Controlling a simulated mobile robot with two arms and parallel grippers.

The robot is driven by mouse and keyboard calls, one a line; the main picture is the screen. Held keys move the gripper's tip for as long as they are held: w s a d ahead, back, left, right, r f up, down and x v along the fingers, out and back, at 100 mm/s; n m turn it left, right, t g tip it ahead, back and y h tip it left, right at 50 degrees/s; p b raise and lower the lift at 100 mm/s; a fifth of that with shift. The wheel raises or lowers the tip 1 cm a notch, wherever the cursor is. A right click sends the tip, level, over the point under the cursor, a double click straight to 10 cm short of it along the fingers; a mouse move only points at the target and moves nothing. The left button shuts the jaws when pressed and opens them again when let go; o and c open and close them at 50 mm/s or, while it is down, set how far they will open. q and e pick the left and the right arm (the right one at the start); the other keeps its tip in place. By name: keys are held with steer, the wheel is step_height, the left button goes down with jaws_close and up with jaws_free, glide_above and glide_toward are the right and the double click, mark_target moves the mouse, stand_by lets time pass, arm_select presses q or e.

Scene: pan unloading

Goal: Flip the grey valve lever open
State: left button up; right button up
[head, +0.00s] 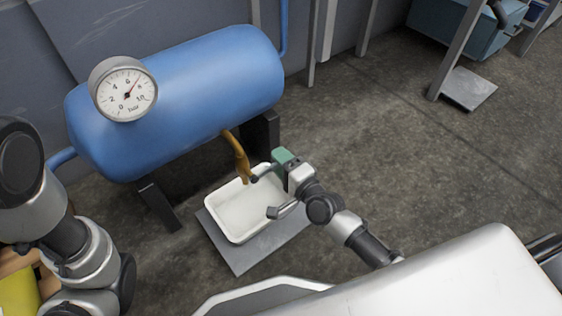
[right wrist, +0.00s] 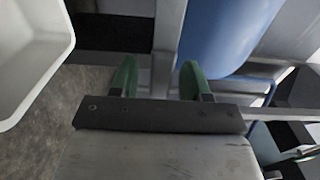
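A blue tank (head: 190,95) has a brass drain pipe with a valve (head: 240,160) at its lower right side. A short grey piece, apparently the valve lever (head: 264,174), sticks out to the right of the pipe's lower end, close to my right gripper. My right gripper (head: 281,158) has green fingers and is just right of the valve, above the tray's right edge. In the right wrist view its fingers (right wrist: 158,80) are apart, with nothing clearly held between them. I cannot tell whether it touches the lever. My left arm shows at the left, its gripper out of view.
A white tray (head: 211,206) stands under the pipe on a grey plate (head: 237,262). The tray's edge also shows in the right wrist view (right wrist: 62,50). Dark tank legs (head: 158,205) stand beside it. A pressure gauge (head: 125,92) is on the tank.

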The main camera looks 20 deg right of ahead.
jaws_close()
